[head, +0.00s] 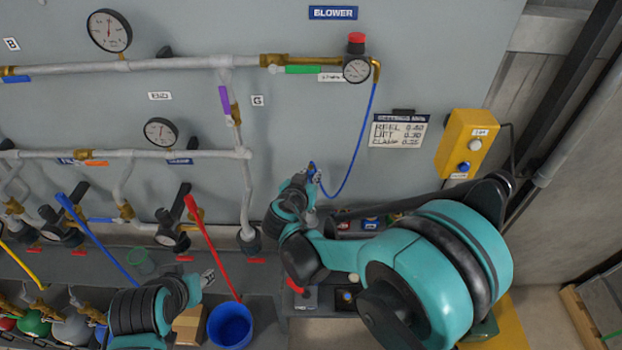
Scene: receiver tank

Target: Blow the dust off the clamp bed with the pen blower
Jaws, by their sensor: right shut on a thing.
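The blue pen blower (313,170) is in my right gripper (311,182), raised in front of the grey panel. Its blue hose (359,150) hangs in a loop from the regulator with the gauge under the BLOWER sign. The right gripper is shut on the blower and partly hidden by its own arm. My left gripper (208,278) is low at the left, above the bench near the blue bucket; its fingers are too small to read. I cannot clearly pick out the clamp bed or dust; a dark bench area (304,298) with small parts lies below the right arm, partly hidden.
A blue bucket (230,325) stands at the lower middle, with a red-handled lever (212,245) rising behind it. White pipes, gauges and valves cover the panel. A yellow button box (467,144) hangs at the right. Coloured cylinders stand at the lower left.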

